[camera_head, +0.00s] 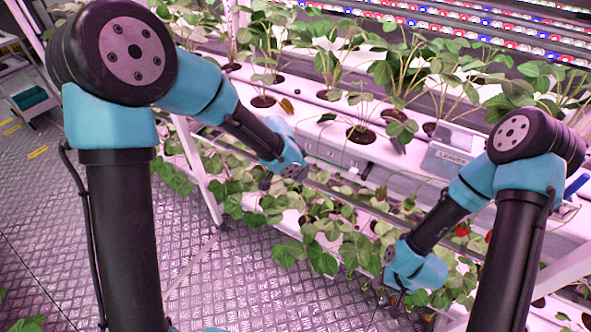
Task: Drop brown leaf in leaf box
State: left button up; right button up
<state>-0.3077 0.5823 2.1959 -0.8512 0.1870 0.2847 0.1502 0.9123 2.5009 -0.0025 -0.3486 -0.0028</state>
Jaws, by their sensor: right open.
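A brownish-yellow leaf (287,105) shows on the upper white rack, beside a potted plant; it is small, and I cannot tell if it is the task's brown leaf. The grey leaf box (446,158) has a pale label on its front and sits on the rack at the right. My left gripper (296,172) is at the rack's front edge, below and apart from that leaf; its fingers are too small and hidden to read. My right gripper (391,297) points down, open, in front of the lower plants, below the leaf box. The inside of the box is mostly hidden.
Strawberry plants (397,75) stand in round holes along the upper rack (345,152). More foliage (330,235) hangs from the lower tier, with red berries (462,229) at the right. The metal floor (230,275) at the lower middle is clear.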

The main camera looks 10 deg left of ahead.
pick_arm(q)
jog(key=w+d+f+m+g+h, duration=0.1)
jog(key=w+d+f+m+g, duration=0.1)
jog(key=f+m, duration=0.6)
jog(key=shift+w+d+f+g, duration=0.2)
jog(key=shift+w+d+g, duration=0.25)
jog(key=shift+w, duration=0.6)
pick_arm(e)
jog(key=shift+o, duration=0.3)
